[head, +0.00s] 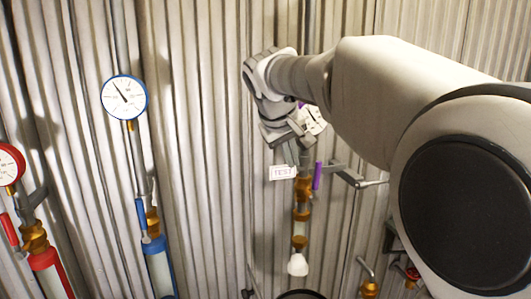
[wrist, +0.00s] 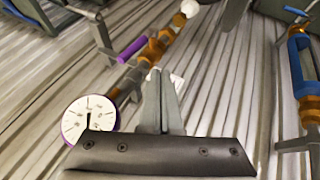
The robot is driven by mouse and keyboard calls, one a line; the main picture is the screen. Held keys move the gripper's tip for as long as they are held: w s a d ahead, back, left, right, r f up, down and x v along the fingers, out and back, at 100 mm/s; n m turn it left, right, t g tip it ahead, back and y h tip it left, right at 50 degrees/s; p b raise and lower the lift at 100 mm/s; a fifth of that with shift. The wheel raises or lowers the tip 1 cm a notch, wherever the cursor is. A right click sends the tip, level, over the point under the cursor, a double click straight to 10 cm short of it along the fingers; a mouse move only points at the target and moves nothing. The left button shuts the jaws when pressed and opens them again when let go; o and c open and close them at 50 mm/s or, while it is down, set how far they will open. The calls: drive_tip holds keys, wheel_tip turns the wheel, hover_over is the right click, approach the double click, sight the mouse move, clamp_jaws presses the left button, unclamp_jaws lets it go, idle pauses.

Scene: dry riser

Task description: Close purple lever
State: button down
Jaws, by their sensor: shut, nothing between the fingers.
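The purple lever (head: 317,176) is on a brass valve (head: 303,188) of a vertical pipe in the middle of the head view. In that view it stands roughly upright, beside and along the pipe. It also shows in the wrist view (wrist: 132,49), up and left of my fingers. My gripper (head: 291,153) is shut and empty, just above and left of the lever, near a white TEST tag (head: 283,172). In the wrist view my fingertips (wrist: 160,75) point toward the brass valve and look apart from the lever. A gauge (head: 313,119) above is partly hidden by my gripper.
To the left are a blue gauge (head: 125,97) with a blue lever (head: 142,214), and a red gauge (head: 9,165) with a red lever (head: 9,230). A grey bracket (head: 350,177) juts out right of the purple lever. A white nozzle (head: 298,265) hangs below. Corrugated wall lies behind.

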sight(317, 175)
drive_tip(key=w+d+f+p, duration=0.1)
drive_tip(key=w+d+f, duration=0.3)
drive_tip(key=d+f, duration=0.1)
drive_tip(key=shift+w+d+f, duration=0.2)
drive_tip(key=shift+w+d, duration=0.05)
drive_tip(key=shift+w, duration=0.15)
drive_tip(key=shift+r+p, duration=0.15)
drive_tip(key=shift+p, duration=0.4)
